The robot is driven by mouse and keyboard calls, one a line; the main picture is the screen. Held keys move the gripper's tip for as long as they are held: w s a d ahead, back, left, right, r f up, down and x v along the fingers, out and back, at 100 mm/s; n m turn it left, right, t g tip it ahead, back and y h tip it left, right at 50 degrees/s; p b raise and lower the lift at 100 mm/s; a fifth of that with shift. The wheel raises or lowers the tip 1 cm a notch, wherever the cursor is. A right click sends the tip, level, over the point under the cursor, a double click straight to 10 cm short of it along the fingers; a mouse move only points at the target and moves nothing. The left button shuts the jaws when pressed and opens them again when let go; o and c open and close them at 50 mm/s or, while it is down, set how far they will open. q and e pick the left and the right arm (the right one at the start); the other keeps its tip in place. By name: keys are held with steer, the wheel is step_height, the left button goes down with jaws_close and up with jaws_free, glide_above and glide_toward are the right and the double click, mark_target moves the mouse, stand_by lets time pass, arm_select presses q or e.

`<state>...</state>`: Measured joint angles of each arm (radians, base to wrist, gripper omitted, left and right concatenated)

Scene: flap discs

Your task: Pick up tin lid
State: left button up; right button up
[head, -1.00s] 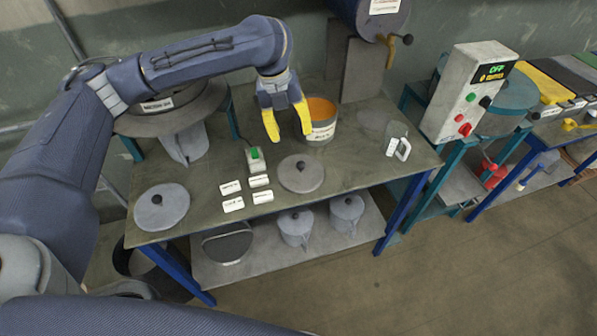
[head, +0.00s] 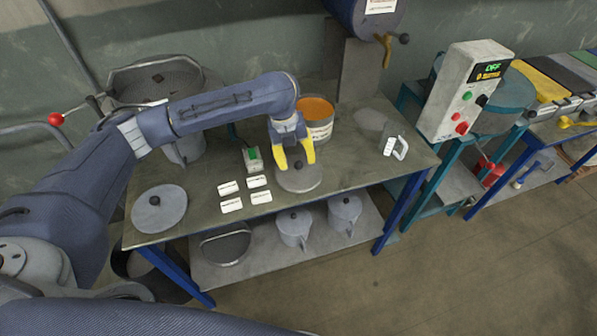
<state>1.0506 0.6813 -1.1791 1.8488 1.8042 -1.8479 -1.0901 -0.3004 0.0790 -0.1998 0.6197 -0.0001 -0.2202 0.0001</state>
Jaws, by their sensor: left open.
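A round grey tin lid with a dark knob (head: 299,182) lies flat on the workbench, in front of an open tin with orange contents (head: 317,117). A second, similar grey lid (head: 159,209) lies at the bench's left end. My left gripper (head: 295,164) has yellow fingers that are open and point down. It is over the lid near the tin, with the fingertips around or just above its knob; I cannot tell if they touch it. The fingers hide part of the lid's far side. My right gripper is not in view.
Several white labels (head: 258,197) and a small box with a green button (head: 252,158) lie left of the lid. A clear measuring jug (head: 394,141) stands to the right. Lidded pots (head: 345,211) stand on the lower shelf. The bench's front right is clear.

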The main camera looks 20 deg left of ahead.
mark_target(297, 162)
arm_select(q)
steer(key=shift+w+d+f, duration=0.1)
steer(key=shift+f, duration=0.85)
steer(key=shift+w+d+f, duration=0.1)
steer(key=shift+f, duration=0.8)
jaws_close()
